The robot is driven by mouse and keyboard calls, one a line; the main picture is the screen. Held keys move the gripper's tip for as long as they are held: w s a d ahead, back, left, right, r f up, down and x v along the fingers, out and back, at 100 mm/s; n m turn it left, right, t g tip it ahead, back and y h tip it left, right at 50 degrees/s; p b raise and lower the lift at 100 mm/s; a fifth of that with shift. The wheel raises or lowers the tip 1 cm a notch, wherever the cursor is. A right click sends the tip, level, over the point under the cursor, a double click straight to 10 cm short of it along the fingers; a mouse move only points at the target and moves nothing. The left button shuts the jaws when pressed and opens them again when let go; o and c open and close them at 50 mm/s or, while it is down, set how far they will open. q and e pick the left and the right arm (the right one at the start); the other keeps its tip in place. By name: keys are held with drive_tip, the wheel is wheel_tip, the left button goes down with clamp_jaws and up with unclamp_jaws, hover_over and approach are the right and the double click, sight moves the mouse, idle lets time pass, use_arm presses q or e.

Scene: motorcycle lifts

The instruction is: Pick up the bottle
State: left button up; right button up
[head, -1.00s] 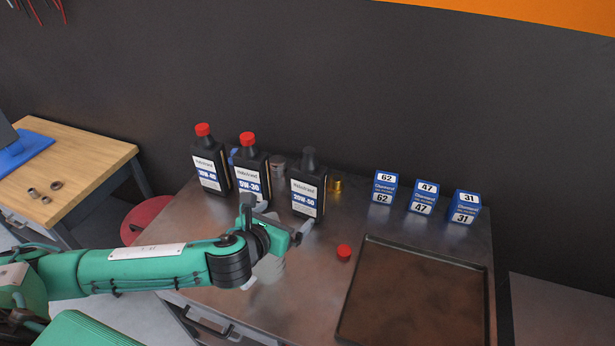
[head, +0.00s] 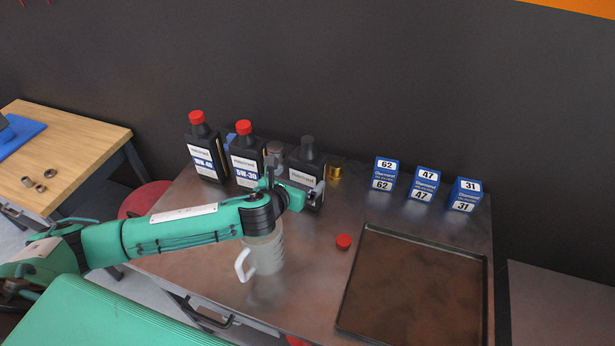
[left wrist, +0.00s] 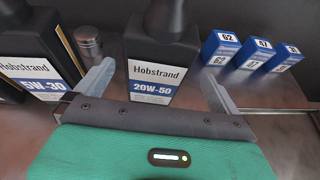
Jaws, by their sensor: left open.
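Three black bottles stand upright at the back of the metal table: a red-capped one (head: 206,150) at the left, a red-capped 5W-30 bottle (head: 244,160), and a 20W-50 bottle (head: 307,160) with a dark top and no red cap. My left gripper (head: 297,182) is open at the 20W-50 bottle and hides part of its label in the head view. In the left wrist view the 20W-50 bottle (left wrist: 155,75) stands between the two spread fingers, with gaps on both sides. My right gripper is not in view.
A red cap (head: 343,241) lies near a dark tray (head: 420,290). A clear jug (head: 265,255) stands below my left forearm. Blue boxes (head: 383,174) stand at the back right. A gold can (head: 335,172) and grey can (left wrist: 88,42) are close to the bottles.

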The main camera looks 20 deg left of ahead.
sight(303, 172)
use_arm(q)
drive_tip(key=shift+w, duration=0.45)
drive_tip(key=p+x, duration=0.1)
drive_tip(key=x, duration=0.2)
drive_tip(key=shift+w+a+f+p, duration=0.1)
drive_tip(key=shift+w+p, duration=0.05)
drive_tip(key=shift+p, duration=0.15)
drive_tip(key=shift+w+f, duration=0.15)
drive_tip(key=shift+w, duration=0.15)
drive_tip(key=shift+c, duration=1.1)
drive_tip(key=c, duration=1.1)
drive_tip(key=shift+c, duration=0.7)
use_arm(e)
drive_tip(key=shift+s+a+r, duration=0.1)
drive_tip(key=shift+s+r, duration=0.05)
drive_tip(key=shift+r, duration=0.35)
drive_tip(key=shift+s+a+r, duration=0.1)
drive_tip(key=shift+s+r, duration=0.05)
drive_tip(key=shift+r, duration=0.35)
